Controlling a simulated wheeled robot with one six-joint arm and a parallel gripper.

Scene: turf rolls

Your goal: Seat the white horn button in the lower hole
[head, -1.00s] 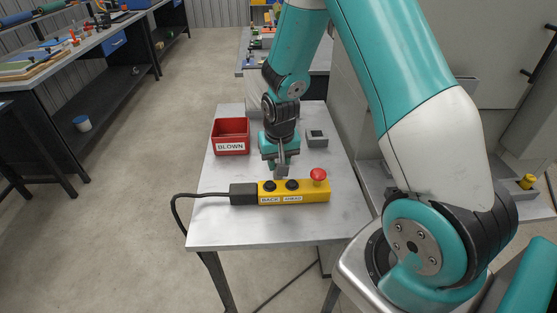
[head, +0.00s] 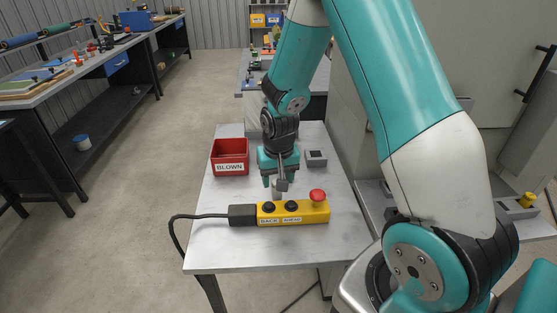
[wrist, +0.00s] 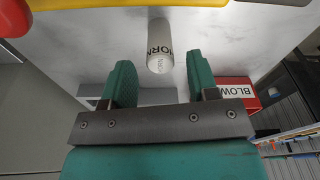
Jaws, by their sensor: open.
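The white horn button (wrist: 159,45) is a pale cylinder with HORN lettering, standing on the metal table in the wrist view. It also shows as a small pale shape in the head view (head: 277,188), partly covered by my gripper. My gripper (head: 276,184) is open. In the wrist view its two green fingertips (wrist: 159,68) lie either side of the button's line, with gaps on both sides. The yellow control box (head: 318,212) lies just in front of the button, with two black buttons labelled BACK and AHEAD and a red mushroom button (head: 317,195). I cannot make out an empty hole.
A red bin (head: 230,170) marked BLOWN stands at the back left of the table. A small grey block (head: 316,158) with a dark top stands at the back right. A black cable (head: 190,217) leaves the box to the left. The table's front is clear.

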